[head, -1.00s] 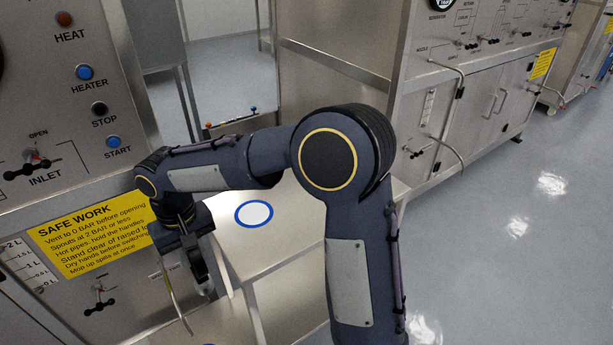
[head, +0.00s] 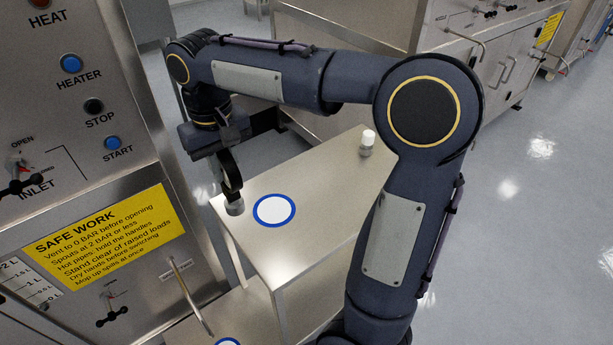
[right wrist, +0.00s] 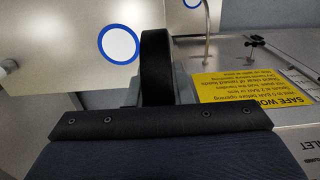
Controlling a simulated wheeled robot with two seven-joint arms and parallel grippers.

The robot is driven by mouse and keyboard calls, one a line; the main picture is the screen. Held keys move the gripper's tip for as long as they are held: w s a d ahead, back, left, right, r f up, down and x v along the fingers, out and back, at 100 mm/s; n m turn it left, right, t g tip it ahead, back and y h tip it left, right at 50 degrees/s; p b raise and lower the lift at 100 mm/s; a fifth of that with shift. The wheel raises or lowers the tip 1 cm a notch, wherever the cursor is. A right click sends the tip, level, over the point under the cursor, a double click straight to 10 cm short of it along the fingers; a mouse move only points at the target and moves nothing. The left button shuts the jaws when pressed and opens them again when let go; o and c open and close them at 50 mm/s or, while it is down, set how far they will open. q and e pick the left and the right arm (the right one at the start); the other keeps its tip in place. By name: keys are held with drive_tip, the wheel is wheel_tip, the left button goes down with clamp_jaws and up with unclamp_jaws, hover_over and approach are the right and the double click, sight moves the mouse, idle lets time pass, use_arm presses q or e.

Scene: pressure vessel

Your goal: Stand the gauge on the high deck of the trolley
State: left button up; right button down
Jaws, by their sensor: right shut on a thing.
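My right gripper (head: 233,192) points down over the deck's left edge, left of the disc. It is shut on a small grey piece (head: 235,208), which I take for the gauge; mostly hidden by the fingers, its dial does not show. Whether it touches the deck I cannot tell. In the right wrist view a black finger hides the held thing. My left gripper is out of view.
A small white-topped cylinder (head: 367,143) stands at the deck's far right. A lower deck (head: 190,332) with another blue-rimmed disc (head: 228,342) lies below. A thin spout (head: 190,295) and the control panel (head: 110,150) stand close on the left. The deck's middle is clear.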

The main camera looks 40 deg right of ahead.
drive_tip(key=d+f, duration=1.2)
drive_tip(key=d, duration=0.1)
drive_tip(key=shift+w+d+f, duration=0.15)
drive_tip(key=shift+d+f, duration=0.15)
drive_tip(key=shift+f, duration=0.2)
drive_tip(key=c, duration=1.3)
unclamp_jaws()
